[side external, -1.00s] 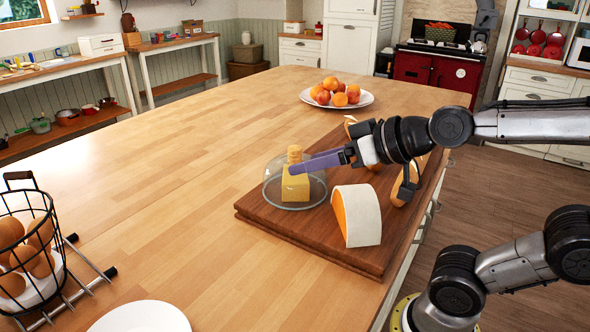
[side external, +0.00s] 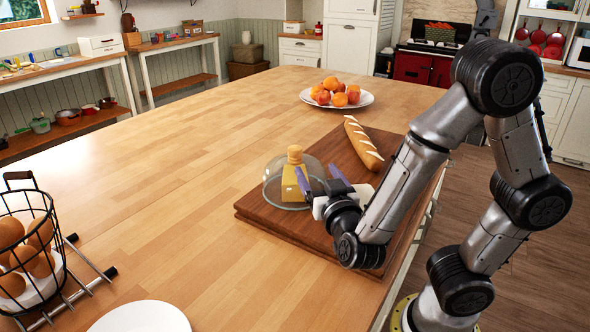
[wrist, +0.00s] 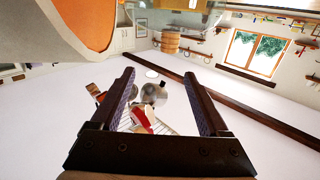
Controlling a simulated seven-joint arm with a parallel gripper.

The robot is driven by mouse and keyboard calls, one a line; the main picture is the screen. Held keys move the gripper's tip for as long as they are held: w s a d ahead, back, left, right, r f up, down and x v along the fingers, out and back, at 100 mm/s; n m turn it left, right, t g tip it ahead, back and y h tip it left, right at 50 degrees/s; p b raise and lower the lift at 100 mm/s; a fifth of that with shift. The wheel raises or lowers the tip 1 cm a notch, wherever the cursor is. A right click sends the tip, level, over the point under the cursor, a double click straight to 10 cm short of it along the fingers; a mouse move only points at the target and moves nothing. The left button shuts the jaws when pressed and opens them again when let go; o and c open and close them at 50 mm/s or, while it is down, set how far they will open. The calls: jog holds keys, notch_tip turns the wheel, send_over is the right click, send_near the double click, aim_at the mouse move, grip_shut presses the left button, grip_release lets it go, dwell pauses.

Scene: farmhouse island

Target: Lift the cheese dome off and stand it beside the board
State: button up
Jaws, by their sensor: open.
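The clear glass cheese dome (side external: 272,192) stands on the left part of the wooden board (side external: 262,224), over a yellow cheese. Its round wooden knob (side external: 295,154) is on top. My gripper (side external: 318,176) is low over the board, just right of the dome in the side view, with its fingers spread and nothing held. Whether a finger touches the glass I cannot tell. In the wrist view the wooden knob (wrist: 170,42) shows beyond the open fingers, above the gap between them.
The orange cheese wedge (wrist: 85,22) fills the wrist view's top left; my arm hides it in the side view. A baguette (side external: 363,143) lies at the board's back. A fruit plate (side external: 337,104), wire egg basket (side external: 28,214) and white plate (side external: 140,317) stand apart.

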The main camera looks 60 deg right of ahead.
aim_at(297, 153)
jog(key=shift+n+t+y, duration=0.4)
jog(key=shift+n+y, duration=0.1)
jog(key=x, duration=1.3)
jog(key=shift+w+a+f, duration=0.35)
jog(key=shift+f, duration=0.05)
grip_shut()
dwell(0.7)
